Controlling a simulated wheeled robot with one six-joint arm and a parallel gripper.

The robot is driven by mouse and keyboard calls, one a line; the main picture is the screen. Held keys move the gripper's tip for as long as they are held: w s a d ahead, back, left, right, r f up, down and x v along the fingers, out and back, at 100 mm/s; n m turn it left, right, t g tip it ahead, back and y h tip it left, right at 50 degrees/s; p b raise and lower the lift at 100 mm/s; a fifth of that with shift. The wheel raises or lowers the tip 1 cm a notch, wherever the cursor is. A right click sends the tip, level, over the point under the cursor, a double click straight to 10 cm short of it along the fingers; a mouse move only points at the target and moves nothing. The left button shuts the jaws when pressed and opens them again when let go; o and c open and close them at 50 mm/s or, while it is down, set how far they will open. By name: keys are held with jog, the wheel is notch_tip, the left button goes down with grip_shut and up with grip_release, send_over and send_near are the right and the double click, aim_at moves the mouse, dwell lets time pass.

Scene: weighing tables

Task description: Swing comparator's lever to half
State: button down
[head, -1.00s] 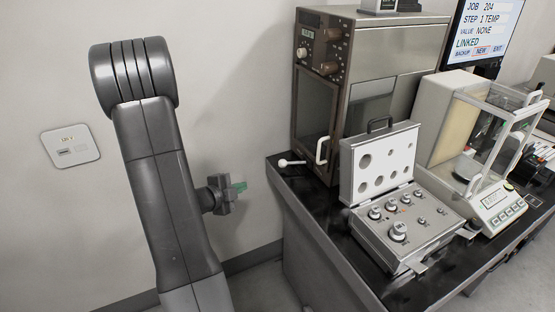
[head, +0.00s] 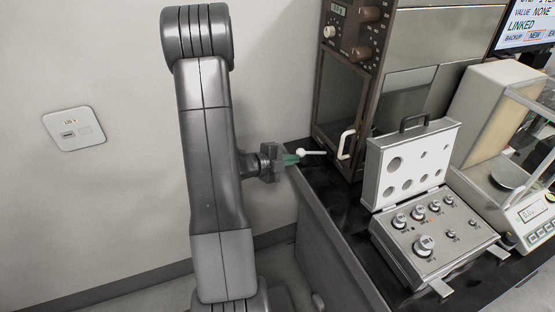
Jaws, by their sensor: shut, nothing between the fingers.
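The comparator (head: 393,60) is a tall brown-framed cabinet with a dark glass front, a small green display and knobs, standing at the back of the bench. Its lever (head: 312,152) is a short light rod ending in a white ball, sticking out to the left near the cabinet's foot. My gripper (head: 293,158) has green fingertips, is shut and empty, and is right at the ball end of the lever in the picture. I cannot tell whether the fingertips touch the ball. A white handle (head: 346,144) sits on the cabinet's front just right of the lever.
An open case of weights (head: 433,262) stands on the black bench (head: 350,215), right of the lever. A glass balance (head: 520,150) is at the right, with a monitor (head: 525,25) behind it. A wall socket (head: 74,128) is at left. Floor is free left of the bench.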

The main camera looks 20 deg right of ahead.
aim_at(312, 153)
jog(key=shift+w+d+f+p, duration=0.1)
jog(key=shift+w+d+f, duration=0.3)
jog(key=shift+w, duration=0.2)
jog(key=shift+w+d+f+p, duration=0.15)
jog(key=shift+w+d+f, duration=0.2)
jog(key=shift+w+d, duration=0.15)
jog(key=shift+w+d+f+p, duration=0.1)
jog(key=shift+w+d+f, duration=0.25)
jog(key=shift+w, duration=0.3)
jog(key=w+b, duration=0.1)
jog(key=w, duration=0.2)
jog(key=shift+d+b, duration=0.15)
jog(key=shift+b, duration=0.2)
jog(key=shift+s+r, duration=0.1)
jog(key=shift+r, duration=0.05)
